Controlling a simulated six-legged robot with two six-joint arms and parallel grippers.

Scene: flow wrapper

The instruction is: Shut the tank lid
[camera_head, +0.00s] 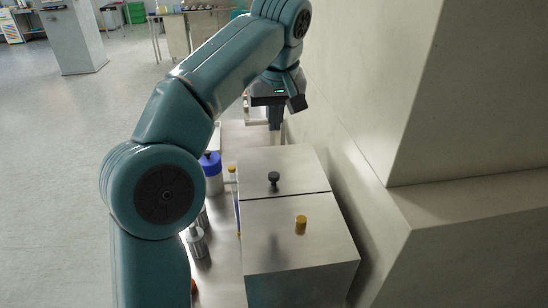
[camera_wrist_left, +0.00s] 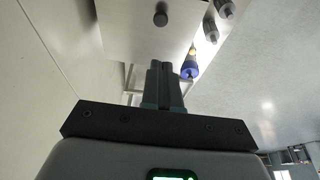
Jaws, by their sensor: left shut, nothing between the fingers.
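The tank (camera_head: 295,283) is a brushed-metal box on the bench. Its top shows two flat panels with a thin dark line between them. The far panel (camera_head: 255,160) carries a black knob (camera_head: 274,178), and the near panel (camera_head: 270,212) carries an orange-yellow knob (camera_head: 301,224). Both panels look level; I cannot tell which is the lid. My left gripper (camera_head: 275,127) points down at the far edge of the tank, beyond the black knob. In the left wrist view its fingers (camera_wrist_left: 163,72) are together and empty, apart from the black knob (camera_wrist_left: 161,16). My right gripper is not in view.
A blue-topped bottle (camera_head: 211,172) and small metal jars (camera_head: 197,242) stand left of the tank, partly behind my left arm. A pale wall (camera_head: 345,150) rises close on the right. Open floor (camera_head: 60,160) lies to the left.

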